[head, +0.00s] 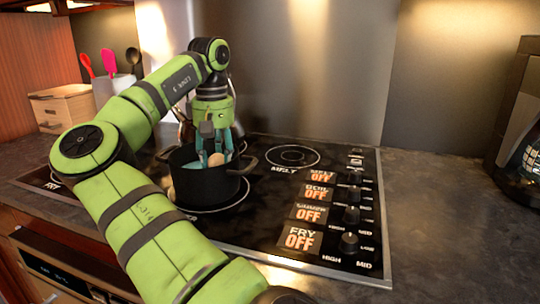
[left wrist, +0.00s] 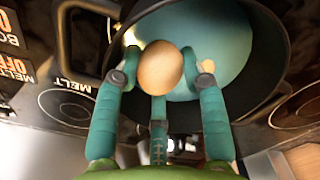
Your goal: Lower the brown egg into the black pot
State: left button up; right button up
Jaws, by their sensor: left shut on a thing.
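The brown egg (left wrist: 160,68) is held between the teal fingertips of my left gripper (left wrist: 163,72) in the left wrist view. The black pot (head: 208,190) stands on the cooktop in the head view, with light blue contents inside. My left gripper (head: 214,160) points down from above, its fingers within the pot's opening. The pot's dark wall (left wrist: 270,55) surrounds the blue area in the left wrist view. A second pale round thing (left wrist: 208,66) is partly hidden behind the right-hand finger. I cannot tell whether the held egg touches the contents. My right gripper is not in view.
The black cooktop has an empty burner (head: 292,156) right of the pot and a row of knobs (head: 349,243) farther right. A utensil holder (head: 115,88) and wooden box (head: 62,107) stand back left. A dark appliance (head: 520,125) stands far right.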

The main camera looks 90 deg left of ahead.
pick_arm(q)
jog(key=shift+f+b, duration=1.35)
jog(key=shift+f, duration=0.1)
dwell(0.4)
jog(key=o, duration=0.8)
jog(key=shift+c, duration=0.2)
